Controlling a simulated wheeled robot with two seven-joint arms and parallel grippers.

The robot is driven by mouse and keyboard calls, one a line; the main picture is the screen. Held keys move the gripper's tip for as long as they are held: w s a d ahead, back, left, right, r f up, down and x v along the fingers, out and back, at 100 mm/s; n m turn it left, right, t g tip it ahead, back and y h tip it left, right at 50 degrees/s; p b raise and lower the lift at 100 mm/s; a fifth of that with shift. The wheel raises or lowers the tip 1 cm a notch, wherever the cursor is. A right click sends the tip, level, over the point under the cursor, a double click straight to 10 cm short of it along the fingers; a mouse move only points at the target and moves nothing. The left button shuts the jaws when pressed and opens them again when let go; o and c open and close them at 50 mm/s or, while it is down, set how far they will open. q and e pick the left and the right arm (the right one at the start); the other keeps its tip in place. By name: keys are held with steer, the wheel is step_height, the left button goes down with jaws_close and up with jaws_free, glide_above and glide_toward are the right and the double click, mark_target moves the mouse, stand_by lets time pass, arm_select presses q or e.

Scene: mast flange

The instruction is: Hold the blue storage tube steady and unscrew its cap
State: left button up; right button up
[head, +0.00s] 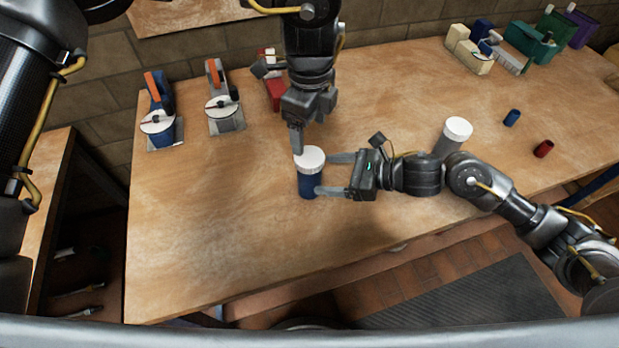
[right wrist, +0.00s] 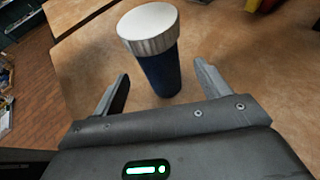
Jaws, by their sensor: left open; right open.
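The blue storage tube (head: 308,187) stands upright on the wooden table, with its ribbed white cap (head: 309,158) on top. The tube (right wrist: 160,75) and cap (right wrist: 148,27) also show in the right wrist view. My right gripper (head: 324,174) is open, low on the tube's right side. Its two fingers point toward the tube, one to each side, with visible gaps in the right wrist view (right wrist: 161,75). My left gripper (head: 303,142) is open and points down from above, right at the cap's far edge. Only one of its fingers shows clearly; I cannot tell whether it touches the cap.
A grey tube with a white cap (head: 457,130) stands behind my right arm. A small blue cylinder (head: 512,117) and a red one (head: 543,149) lie farther right. Two stands (head: 158,120) (head: 224,108) are at the back left. Boxes (head: 530,43) line the back right. The table's front left is clear.

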mark_target(310, 174)
steer(key=x, duration=0.5)
steer(key=shift+w+a+f, duration=0.1)
steer(key=shift+a+f, duration=0.1)
steer(key=shift+a, duration=0.15)
